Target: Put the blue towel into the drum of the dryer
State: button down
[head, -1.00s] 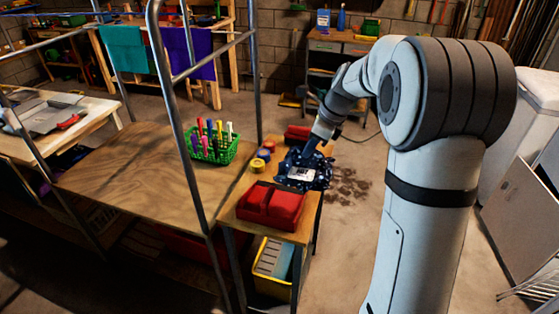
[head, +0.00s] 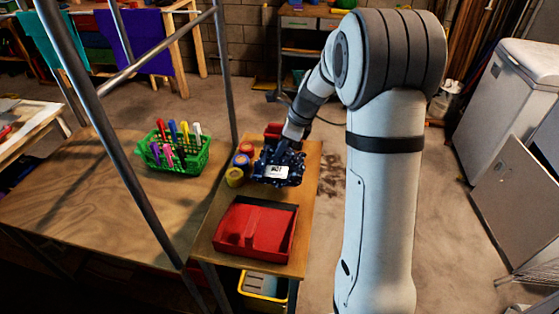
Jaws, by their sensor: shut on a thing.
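My gripper (head: 278,166) shows in the head view as a dark blue, lumpy shape with a white label, at the end of my arm. It is over or just above the narrow wooden table, behind a red tray and right of some tape rolls. Its fingertips and what they hold are hidden from this angle, and I cannot make out a separate blue towel there. A teal cloth (head: 53,42) and a purple cloth (head: 135,40) hang at the far left. A white appliance (head: 512,100) stands at the right; no drum opening shows, so I cannot tell if it is the dryer.
The red tray (head: 284,244) and tape rolls (head: 235,177) are on the narrow table (head: 307,205). A green basket of markers (head: 180,163) stands on a wooden surface to the left. Metal posts (head: 105,150) rise close by. A grey panel (head: 518,205) stands at right. Open floor lies beyond the table.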

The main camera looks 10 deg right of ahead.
aim_at(283, 157)
jog(key=shift+f, duration=2.2)
jog(key=shift+f, duration=0.2)
jog(key=c, duration=1.3)
grip_release()
jog(key=shift+r, duration=0.1)
jog(key=shift+c, duration=0.2)
jog(key=v, duration=1.2)
jog(key=s+a+r+n+h, duration=0.1)
jog(key=s+n+h, duration=0.1)
jog(key=s+n, duration=0.9)
jog(key=s+a+r+n+t+h, duration=0.1)
jog(key=s+n+h, duration=0.1)
jog(key=s+n, duration=0.8)
jog(key=s, duration=0.5)
jog(key=shift+s+a+r+n, duration=0.15)
jog(key=shift+s+a+n, duration=0.15)
jog(key=shift+a+n, duration=0.1)
jog(key=shift+s+a+n, duration=0.1)
jog(key=shift+s+n, duration=0.2)
jog(key=shift+n, duration=0.1)
jog(key=shift+c, duration=0.3)
